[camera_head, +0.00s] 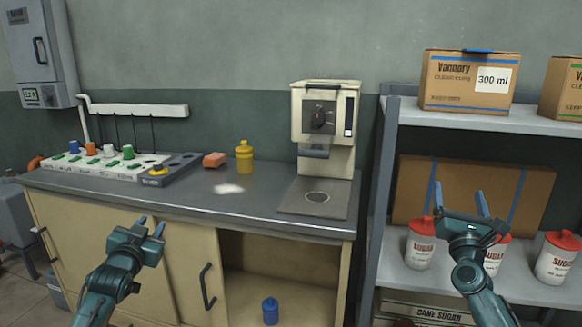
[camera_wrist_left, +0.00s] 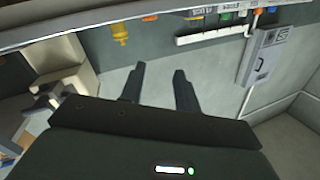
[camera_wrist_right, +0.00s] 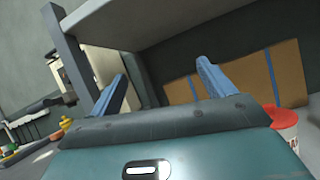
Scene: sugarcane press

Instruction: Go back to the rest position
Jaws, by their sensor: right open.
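My left gripper (camera_head: 150,226) is in front of the counter's cabinet doors, at the lower left of the head view. Its two fingers stand apart with nothing between them, and the left wrist view shows the same gap (camera_wrist_left: 157,75). My right gripper (camera_head: 460,203) is in front of the shelf unit, near the sugar containers in the picture. Its blue fingers are wide apart and empty, also in the right wrist view (camera_wrist_right: 163,75). I cannot tell how far either gripper is from the furniture behind it.
The cream press machine (camera_head: 325,130) stands on the grey counter (camera_head: 250,205). A yellow bottle (camera_head: 244,158), an orange block (camera_head: 215,160) and a rack with coloured cups (camera_head: 110,165) are also there. The shelf unit (camera_head: 383,200) holds boxes and red-lidded sugar containers (camera_head: 420,250).

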